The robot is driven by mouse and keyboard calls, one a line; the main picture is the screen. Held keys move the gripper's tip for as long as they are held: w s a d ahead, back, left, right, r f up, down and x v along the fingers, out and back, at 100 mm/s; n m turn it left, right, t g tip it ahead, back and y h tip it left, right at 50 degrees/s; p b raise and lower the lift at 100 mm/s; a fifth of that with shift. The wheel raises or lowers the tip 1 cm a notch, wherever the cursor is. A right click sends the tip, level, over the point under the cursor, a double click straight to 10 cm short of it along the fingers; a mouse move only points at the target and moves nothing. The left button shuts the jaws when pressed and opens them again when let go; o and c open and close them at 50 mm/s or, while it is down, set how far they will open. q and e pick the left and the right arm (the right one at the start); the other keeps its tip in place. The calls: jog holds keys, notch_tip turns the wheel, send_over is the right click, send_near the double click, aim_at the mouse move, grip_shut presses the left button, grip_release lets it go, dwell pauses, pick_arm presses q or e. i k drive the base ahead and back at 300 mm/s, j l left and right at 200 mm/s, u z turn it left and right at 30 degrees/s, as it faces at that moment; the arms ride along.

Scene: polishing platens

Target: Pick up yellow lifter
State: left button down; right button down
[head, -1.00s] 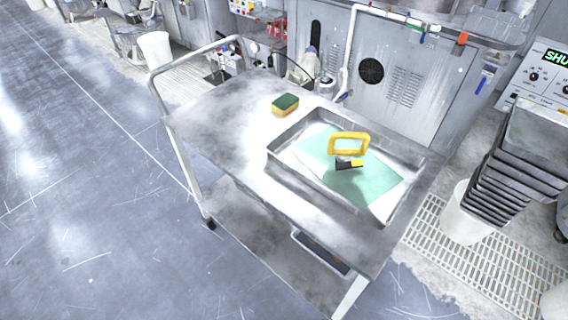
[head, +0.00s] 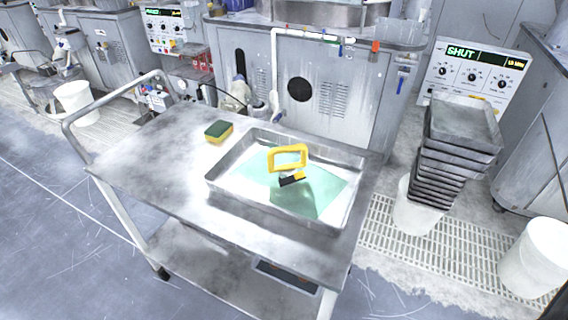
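The yellow lifter (head: 288,158) has a yellow loop handle and a dark foot. It stands on a pale green sheet (head: 321,187) inside a shallow metal tray (head: 221,192). The tray sits on the right part of the metal cart top (head: 150,165). Neither of my grippers shows in the head view.
A green and yellow sponge (head: 218,131) lies on the cart left of the tray. The cart's tubular handle (head: 121,92) rises at its left end. A stack of grey trays (head: 444,150) and white buckets (head: 533,257) stand to the right. Open floor (head: 60,230) lies at the left.

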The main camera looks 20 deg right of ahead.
aim_at(285, 169)
jog(key=l+z, duration=0.25)
jog(key=l, duration=1.8)
jog(key=i, duration=0.05)
